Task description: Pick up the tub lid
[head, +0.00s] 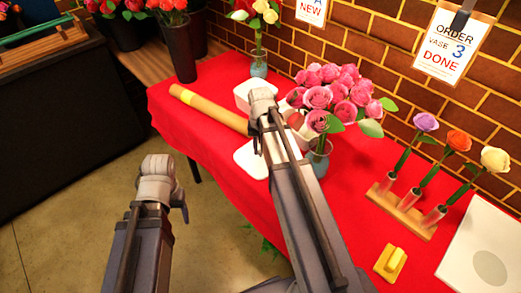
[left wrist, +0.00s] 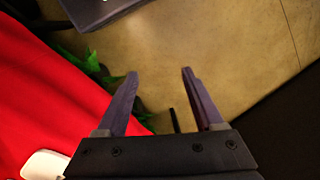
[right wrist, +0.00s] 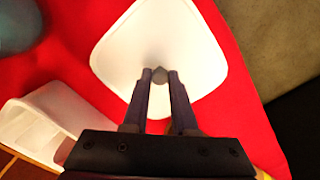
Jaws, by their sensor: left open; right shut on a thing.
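The tub lid (right wrist: 150,45) is a white rounded square with a small grey knob (right wrist: 160,75) in its middle. It also shows in the head view (head: 247,160), partly behind my right arm. My right gripper (right wrist: 160,88) is shut on the lid's knob; I cannot tell whether the lid is clear of the cloth. The white tub (right wrist: 35,130) stands beside the lid and also shows in the head view (head: 242,92). My left gripper (left wrist: 158,76) is open and empty, over the floor off the table's near edge.
A brown paper roll (head: 205,108) lies left of the tub on the red cloth (head: 330,220). A vase of pink roses (head: 335,95) stands right of my right arm. A wooden rack with three flowers (head: 400,210) and a yellow block (head: 390,262) are further right.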

